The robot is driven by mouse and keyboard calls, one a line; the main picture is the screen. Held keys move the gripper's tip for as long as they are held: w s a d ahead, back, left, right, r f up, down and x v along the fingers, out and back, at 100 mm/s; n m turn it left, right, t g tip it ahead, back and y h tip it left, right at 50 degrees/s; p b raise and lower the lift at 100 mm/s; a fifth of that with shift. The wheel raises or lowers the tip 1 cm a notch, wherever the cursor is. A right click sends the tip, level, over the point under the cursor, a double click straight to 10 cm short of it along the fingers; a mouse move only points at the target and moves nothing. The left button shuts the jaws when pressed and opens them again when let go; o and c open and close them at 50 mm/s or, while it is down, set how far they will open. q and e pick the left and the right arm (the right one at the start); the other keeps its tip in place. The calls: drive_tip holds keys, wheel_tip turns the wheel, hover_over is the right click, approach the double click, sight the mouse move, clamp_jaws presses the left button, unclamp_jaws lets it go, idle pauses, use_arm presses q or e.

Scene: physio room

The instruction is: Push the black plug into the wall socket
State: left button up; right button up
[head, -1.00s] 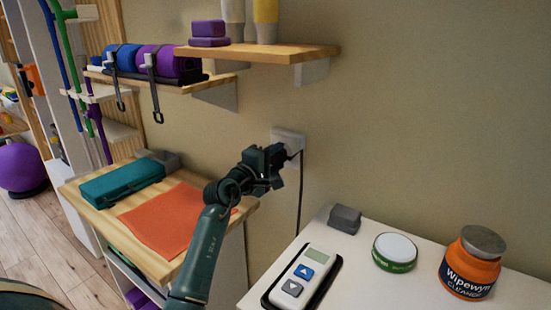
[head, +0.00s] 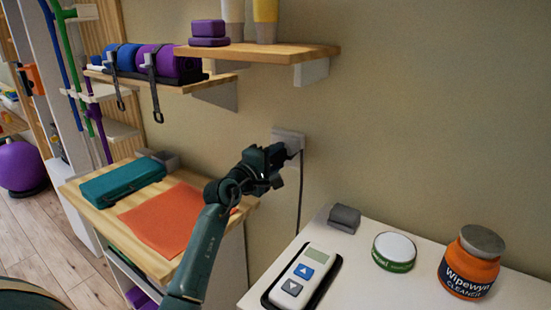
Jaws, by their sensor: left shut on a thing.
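The white wall socket (head: 288,137) is on the beige wall, above and between the wooden cabinet and the white table. My left gripper (head: 277,162) is right in front of it and covers its lower left part. It is shut on the black plug (head: 292,152), of which only a small dark part shows against the socket's face. A dark cord (head: 299,195) hangs down from there along the wall. The gripper hides whether the plug's pins are in the socket or how deep. My right gripper is not in view.
A wooden shelf (head: 262,53) juts out above the gripper. Below right, a white table (head: 375,285) bears a remote-like device (head: 302,277), a grey block (head: 344,217), a round tin (head: 394,251) and an orange jar (head: 470,265). An orange cloth (head: 165,220) and teal case (head: 122,182) lie on the cabinet.

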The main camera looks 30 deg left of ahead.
use_arm(q)
drive_tip(key=shift+w, duration=0.55)
drive_tip(key=o, duration=1)
drive_tip(key=shift+d, duration=0.1)
drive_tip(key=s, duration=0.4)
drive_tip(key=s+a, duration=0.1)
drive_tip(key=s, duration=0.3)
drive_tip(key=s+a, duration=0.1)
drive_tip(key=s, duration=0.4)
drive_tip(key=shift+b, duration=0.3)
